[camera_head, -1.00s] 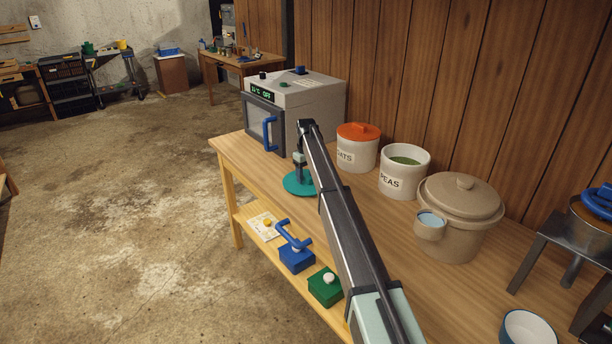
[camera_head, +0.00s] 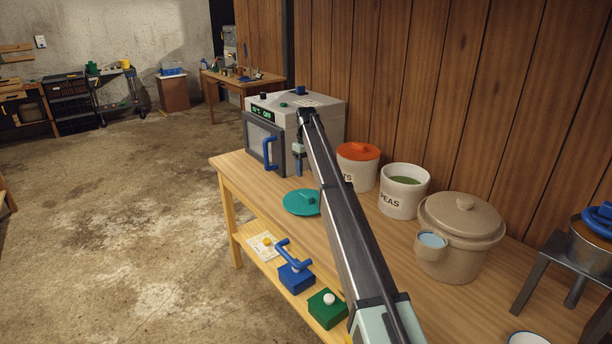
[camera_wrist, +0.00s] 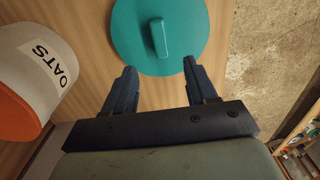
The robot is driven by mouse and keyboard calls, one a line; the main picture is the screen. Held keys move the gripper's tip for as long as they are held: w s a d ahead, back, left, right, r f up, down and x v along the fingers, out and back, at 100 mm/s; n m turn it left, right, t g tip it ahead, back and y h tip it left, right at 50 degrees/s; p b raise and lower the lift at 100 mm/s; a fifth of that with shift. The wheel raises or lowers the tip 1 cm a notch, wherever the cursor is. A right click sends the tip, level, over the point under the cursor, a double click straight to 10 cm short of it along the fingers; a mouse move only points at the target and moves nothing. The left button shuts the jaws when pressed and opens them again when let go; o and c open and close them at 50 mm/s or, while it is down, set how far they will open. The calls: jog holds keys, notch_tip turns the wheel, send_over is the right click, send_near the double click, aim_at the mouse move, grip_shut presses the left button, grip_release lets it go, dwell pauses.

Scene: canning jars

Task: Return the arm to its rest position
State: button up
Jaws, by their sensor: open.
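My gripper (camera_wrist: 160,75) is open and empty in the wrist view, with its two dark fingers apart. It is above the wooden table, and the teal lid (camera_wrist: 125,30) with its raised handle lies beyond the fingertips. In the head view my gripper (camera_head: 299,172) hangs from the end of my outstretched arm, in front of the oven (camera_head: 318,118). The teal lid (camera_head: 298,203) lies flat on the table just below and in front of it. My arm hides part of the lid and of the table.
The white oats jar (camera_head: 354,176) with an orange lid, the open peas jar (camera_head: 398,201) and a lidded beige pot (camera_head: 452,262) stand right of my arm. A metal stand (camera_head: 545,262) is at the far right. Blue (camera_head: 295,277) and green (camera_head: 325,309) boxes sit on the lower shelf.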

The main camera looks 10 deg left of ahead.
jog(key=shift+r, duration=0.1)
jog(key=s+a+f+n+y, duration=0.15)
jog(key=s+a+f, duration=0.25)
jog(key=s+f, duration=0.4)
jog(key=s+a+f+n, duration=0.25)
jog(key=s+f, duration=0.25)
jog(key=s, duration=0.4)
jog(key=s+a+f+n+y, duration=0.1)
jog(key=s+a+f, duration=0.3)
jog(key=s+f, duration=0.4)
jog(key=s+d+f+m+g+h, duration=0.25)
jog(key=s+d+f+m, duration=0.55)
jog(key=s+d+f, duration=1.9)
jog(key=s+d+f+m+g, duration=0.1)
jog(key=s+d+f+m, duration=0.1)
jog(key=s+d, duration=0.3)
jog(key=s+d+f+m+g, duration=0.2)
jog(key=s+d, duration=0.2)
jog(key=s, duration=1)
jog(key=s+d+f+m+g, duration=0.1)
jog(key=s+d, duration=0.4)
jog(key=s, duration=0.5)
jog(key=shift+d+f+m, duration=0.35)
jog(key=shift+f+m, duration=0.15)
jog(key=shift+f, duration=0.3)
